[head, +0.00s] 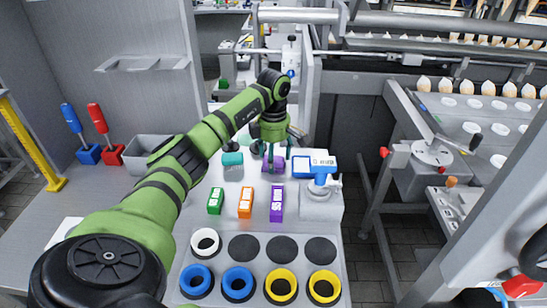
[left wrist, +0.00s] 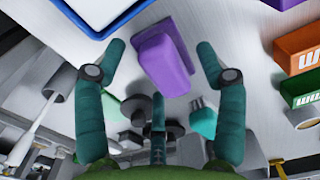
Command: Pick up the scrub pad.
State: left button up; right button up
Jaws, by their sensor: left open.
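A purple block (head: 273,165), which looks like the scrub pad, is on the light worktop among the small boxes. In the left wrist view the purple block (left wrist: 163,58) lies between the spread teal fingers, a little toward the left one. My left gripper (head: 276,158) is open and points down over it; the fingers partly hide it in the head view. In the left wrist view the gripper (left wrist: 160,60) has visible gaps on both sides of the block. Whether the fingertips reach down to its level is hard to tell. My right gripper is not in view.
A teal-topped item (head: 232,159) stands close left of the gripper, and a blue-and-white device (head: 318,165) close right. Green (head: 215,201), orange (head: 245,203) and purple (head: 277,203) boxes stand in front. Coloured rings (head: 238,284) sit nearer.

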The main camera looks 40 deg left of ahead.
pick_arm(q)
jog(key=c, duration=1.2)
jog(key=shift+c, duration=0.2)
jog(key=shift+r, duration=0.1)
jog(key=shift+r, duration=0.55)
notch_tip(320, 180, up, 3)
jog(key=shift+w+f+b, duration=0.1)
jog(key=shift+b, duration=0.55)
jog(key=d+r, duration=0.7)
jog(key=d, duration=0.4)
jog(key=shift+s+d, duration=0.2)
jog(key=shift+d, duration=0.2)
